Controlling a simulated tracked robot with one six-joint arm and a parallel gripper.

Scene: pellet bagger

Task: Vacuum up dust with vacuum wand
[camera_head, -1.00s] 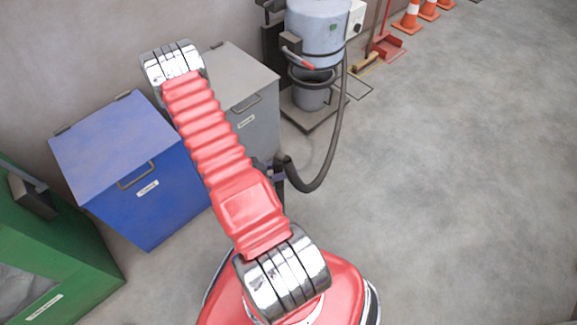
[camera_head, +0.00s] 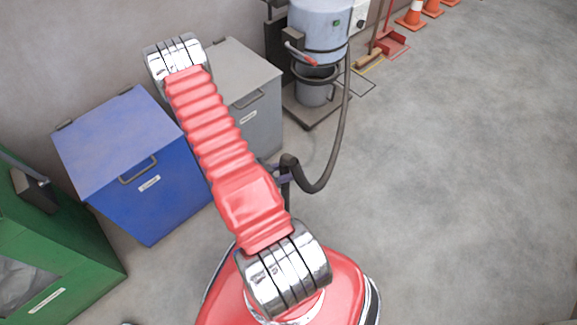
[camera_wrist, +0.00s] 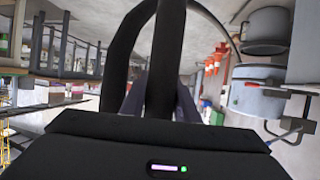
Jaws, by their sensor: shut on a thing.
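The vacuum (camera_head: 318,30), a pale blue-grey drum unit, stands by the wall in the head view. Its dark hose (camera_head: 343,125) hangs down and loops back up beside my arm. In the head view my gripper is mostly hidden behind my red arm. In the wrist view my gripper (camera_wrist: 158,100) is shut on the black vacuum wand (camera_wrist: 165,60), and a black hose (camera_wrist: 118,50) curves around beside it. The wand's nozzle is hidden, and I cannot make out any dust.
A green bin (camera_head: 70,265), a blue bin (camera_head: 160,205) and a grey bin (camera_head: 262,120) line the wall on the left. A broom and red dustpan (camera_head: 392,44) and orange cones (camera_head: 412,16) stand farther back. The concrete floor (camera_head: 460,180) on the right is clear.

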